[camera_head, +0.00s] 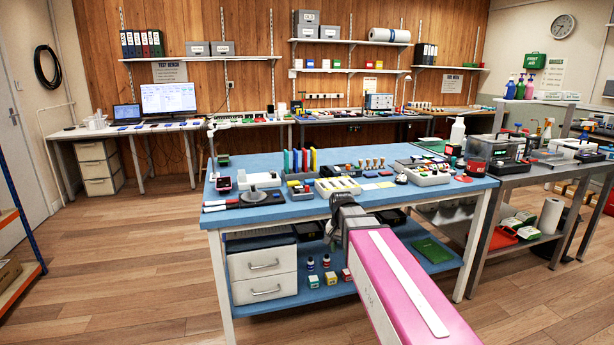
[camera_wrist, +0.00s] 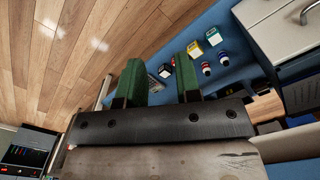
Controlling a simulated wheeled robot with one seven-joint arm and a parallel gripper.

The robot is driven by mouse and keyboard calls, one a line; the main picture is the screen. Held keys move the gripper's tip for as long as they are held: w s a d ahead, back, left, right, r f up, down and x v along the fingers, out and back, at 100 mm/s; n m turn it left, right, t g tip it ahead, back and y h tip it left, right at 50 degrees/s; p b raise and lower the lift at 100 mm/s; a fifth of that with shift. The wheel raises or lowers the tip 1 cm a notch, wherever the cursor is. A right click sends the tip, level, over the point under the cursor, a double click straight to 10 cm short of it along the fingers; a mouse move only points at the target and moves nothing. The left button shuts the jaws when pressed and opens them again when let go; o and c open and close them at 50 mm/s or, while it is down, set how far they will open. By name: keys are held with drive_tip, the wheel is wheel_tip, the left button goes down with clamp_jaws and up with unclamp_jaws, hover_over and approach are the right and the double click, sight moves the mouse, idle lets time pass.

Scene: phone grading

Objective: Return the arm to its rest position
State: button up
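My gripper (camera_wrist: 158,75) shows in the wrist view with two green fingers standing apart and nothing held between them. My pink arm (camera_head: 400,275) reaches from the bottom of the head view toward the front edge of the blue-topped table (camera_head: 275,213). The dark joint at its far end (camera_head: 345,212) is in front of that edge. I cannot make out the gripper fingers in the head view. The wrist view is tilted and looks toward the floor (camera_wrist: 75,40) and the table's lower shelf (camera_wrist: 235,50).
White drawers (camera_head: 262,277) stand under the table; their front also shows in the wrist view (camera_wrist: 285,35). Small bottles (camera_head: 326,262) and coloured boxes (camera_head: 314,282) sit on the lower shelf. Trays and tools crowd the tabletop. A grey bench (camera_head: 540,176) stands right. Floor (camera_head: 130,270) is clear at left.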

drive_tip(key=s+d+f+n, duration=0.4)
drive_tip(key=s+d+f, duration=0.3)
drive_tip(key=s+f, duration=0.4)
wheel_tip(320, 180, down, 3)
drive_tip(key=shift+s+d+r, duration=0.15)
drive_tip(key=shift+s+d, duration=0.05)
drive_tip(key=shift+s, duration=0.2)
drive_tip(key=shift+w+d, duration=0.1)
